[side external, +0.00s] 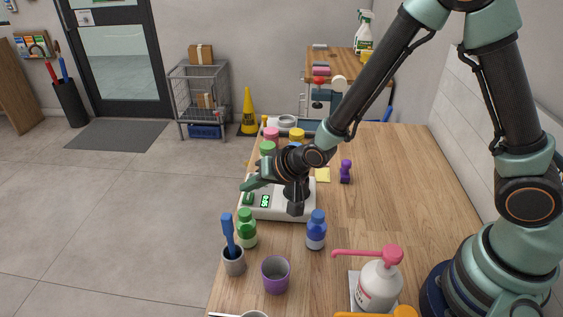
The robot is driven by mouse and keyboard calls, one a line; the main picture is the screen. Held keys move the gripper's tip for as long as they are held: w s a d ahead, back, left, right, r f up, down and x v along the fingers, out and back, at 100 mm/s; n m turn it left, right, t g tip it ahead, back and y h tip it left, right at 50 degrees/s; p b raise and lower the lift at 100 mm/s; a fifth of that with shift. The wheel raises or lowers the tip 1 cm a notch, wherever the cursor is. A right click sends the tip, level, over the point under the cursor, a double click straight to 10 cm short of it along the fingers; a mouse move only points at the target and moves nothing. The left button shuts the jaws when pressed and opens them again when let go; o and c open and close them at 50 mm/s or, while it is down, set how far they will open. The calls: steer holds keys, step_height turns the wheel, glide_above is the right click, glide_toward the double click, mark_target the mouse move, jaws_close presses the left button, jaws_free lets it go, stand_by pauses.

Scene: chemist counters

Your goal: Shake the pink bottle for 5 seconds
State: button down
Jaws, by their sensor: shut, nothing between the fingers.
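A pink-topped bottle (271,134) stands in the group at the far left part of the counter, behind my gripper; its lower part is hidden. Green (267,147), yellow (297,134) and blue tops show close to it. My gripper (246,186) is shut and empty. It points left, over or just above a white scale (275,213) with a green display. From this view I cannot tell whether it touches the scale.
A green bottle (247,229), a blue bottle (316,231), a purple cup (276,275) and a grey cup (233,261) holding a blue tool stand nearer. A white pump bottle (378,287) with a pink pump is at the front. The counter's right side is clear.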

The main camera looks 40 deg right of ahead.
steer(key=shift+f, duration=0.15)
steer(key=shift+f, duration=0.3)
